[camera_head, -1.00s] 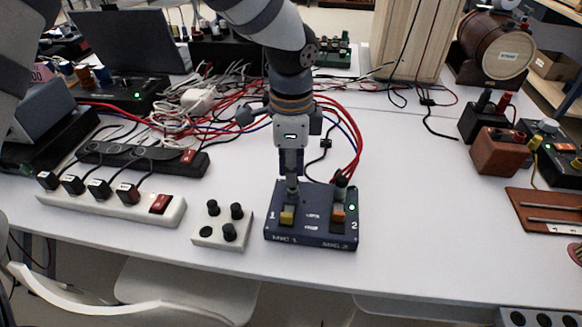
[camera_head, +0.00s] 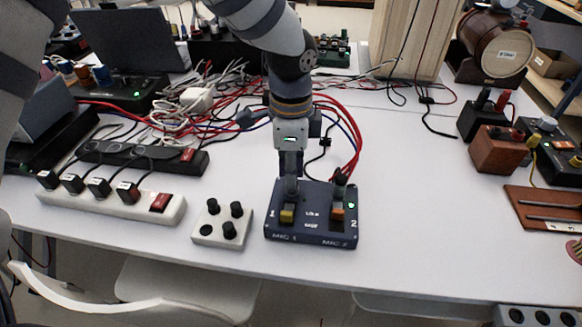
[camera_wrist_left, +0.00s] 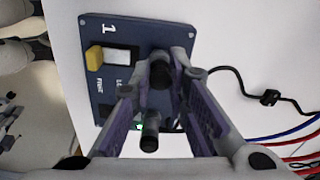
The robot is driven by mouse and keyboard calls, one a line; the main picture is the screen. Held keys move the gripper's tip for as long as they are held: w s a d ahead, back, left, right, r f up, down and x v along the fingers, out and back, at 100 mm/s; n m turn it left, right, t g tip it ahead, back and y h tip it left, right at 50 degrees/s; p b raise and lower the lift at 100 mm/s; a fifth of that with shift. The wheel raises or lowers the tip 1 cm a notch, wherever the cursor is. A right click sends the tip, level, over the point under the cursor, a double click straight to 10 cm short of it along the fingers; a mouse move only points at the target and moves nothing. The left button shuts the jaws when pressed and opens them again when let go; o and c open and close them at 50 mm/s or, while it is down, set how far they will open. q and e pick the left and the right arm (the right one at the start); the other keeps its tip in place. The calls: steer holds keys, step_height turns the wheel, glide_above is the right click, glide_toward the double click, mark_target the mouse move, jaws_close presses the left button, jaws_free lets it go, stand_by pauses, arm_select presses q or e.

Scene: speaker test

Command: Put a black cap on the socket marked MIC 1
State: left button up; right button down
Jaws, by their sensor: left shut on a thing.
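The dark blue box (camera_head: 311,228) has MIC 1 and MIC 2 on its front, with a yellow switch (camera_head: 287,216) on the 1 side and an orange switch (camera_head: 337,214) on the 2 side. My left gripper (camera_head: 290,186) points down at the back of the box on the MIC 1 side. In the left wrist view its fingers are shut on a black cap (camera_wrist_left: 160,72). The MIC 1 socket is hidden under the cap and fingers, so I cannot tell whether the cap touches it. My right gripper is not in view.
A white block (camera_head: 216,241) left of the box holds three black caps and one empty hole. A black plug with red cables (camera_head: 340,178) stands at the MIC 2 side. A white power strip (camera_head: 100,205) lies further left.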

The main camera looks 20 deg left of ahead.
arm_select(q)
steer(key=shift+f, duration=0.45)
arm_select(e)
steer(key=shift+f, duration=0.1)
arm_select(q)
steer(key=o, duration=0.8)
steer(key=shift+o, duration=0.2)
steer(key=shift+r, duration=0.1)
